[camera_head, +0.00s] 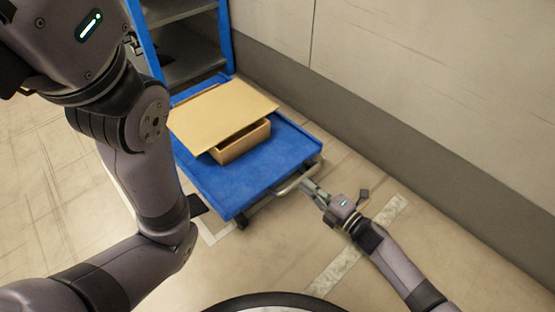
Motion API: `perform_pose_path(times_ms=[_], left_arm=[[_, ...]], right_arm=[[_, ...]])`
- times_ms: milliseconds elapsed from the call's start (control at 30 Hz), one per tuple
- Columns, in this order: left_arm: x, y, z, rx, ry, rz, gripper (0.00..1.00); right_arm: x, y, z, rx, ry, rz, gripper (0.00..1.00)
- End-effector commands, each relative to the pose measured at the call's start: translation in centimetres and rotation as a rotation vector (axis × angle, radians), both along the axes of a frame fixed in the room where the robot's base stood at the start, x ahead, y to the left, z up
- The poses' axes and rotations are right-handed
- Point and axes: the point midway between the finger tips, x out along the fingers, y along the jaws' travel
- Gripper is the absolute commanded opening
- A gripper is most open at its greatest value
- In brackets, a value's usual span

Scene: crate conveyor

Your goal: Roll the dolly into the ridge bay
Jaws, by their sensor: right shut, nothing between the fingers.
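The dolly (233,197) has a low, flat blue deck with a metal handle bar (294,182) at its near right edge and dark wheels below. An open cardboard box (243,141) with its lid flap tilted up rests on the deck. My right gripper (308,186) is at the handle bar, shut, with nothing seen between its fingers; I cannot tell whether it touches the bar. My left arm crosses the left side of the view, and its gripper does not show clearly. The ridge bay cannot be made out with certainty; pale floor markings (357,243) lie beside the dolly.
A blue shelf rack (226,38) with grey shelves stands just behind the dolly. A wall with a grey lower band (400,147) runs along the right. The floor (290,240) in front of the dolly is clear.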

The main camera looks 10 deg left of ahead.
Motion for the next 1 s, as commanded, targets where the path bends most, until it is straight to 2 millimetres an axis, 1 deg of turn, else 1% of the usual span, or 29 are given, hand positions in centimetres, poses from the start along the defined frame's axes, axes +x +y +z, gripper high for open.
perform_pose_path(times_ms=[1000], left_arm=[[0.1, 0.0, -1.4, 0.001, 0.002, 0.002, 0.25]], right_arm=[[2.4, 2.8, 0.0, 0.002, -0.001, 0.002, 0.0]])
